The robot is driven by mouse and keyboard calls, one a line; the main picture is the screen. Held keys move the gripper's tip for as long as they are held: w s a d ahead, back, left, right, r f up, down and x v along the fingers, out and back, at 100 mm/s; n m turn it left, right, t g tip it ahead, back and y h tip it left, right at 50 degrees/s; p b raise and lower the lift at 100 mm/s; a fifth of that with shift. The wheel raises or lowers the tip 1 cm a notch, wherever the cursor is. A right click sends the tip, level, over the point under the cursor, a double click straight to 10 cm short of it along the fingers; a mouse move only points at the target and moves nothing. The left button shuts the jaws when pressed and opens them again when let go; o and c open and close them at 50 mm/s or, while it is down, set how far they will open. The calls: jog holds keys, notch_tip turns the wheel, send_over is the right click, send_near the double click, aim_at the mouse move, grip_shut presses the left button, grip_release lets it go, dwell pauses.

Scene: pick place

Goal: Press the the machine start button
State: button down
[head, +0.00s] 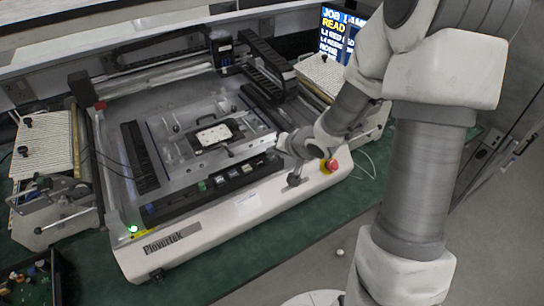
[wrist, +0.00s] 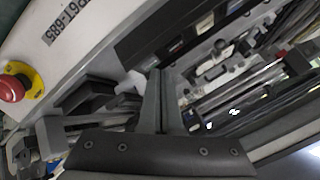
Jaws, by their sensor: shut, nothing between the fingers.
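The machine (head: 215,215), a white-framed bench unit labelled Plovertek, stands on a green table in the head view. A dark control strip (head: 180,205) with several small buttons, including a green one (head: 202,186), runs along its front. I cannot tell which is the start button. My gripper (head: 281,146) is over the right end of this strip; its tips are small here. In the wrist view the shut, empty fingers (wrist: 156,75) point toward the dark strip (wrist: 150,35). I cannot tell whether they touch anything.
A red emergency stop (head: 332,165) on a yellow base sits at the front right corner, and at the left edge of the wrist view (wrist: 12,88). A green light (head: 133,229) glows at the front left. A screen (head: 337,32) stands behind. Side feeders flank the machine.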

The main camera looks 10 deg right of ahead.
jog(key=shift+f, duration=0.4)
dwell(0.3)
jog(key=shift+r, duration=0.1)
jog(key=shift+r+p, duration=0.75)
jog(key=shift+p, duration=0.1)
jog(key=shift+r, duration=0.1)
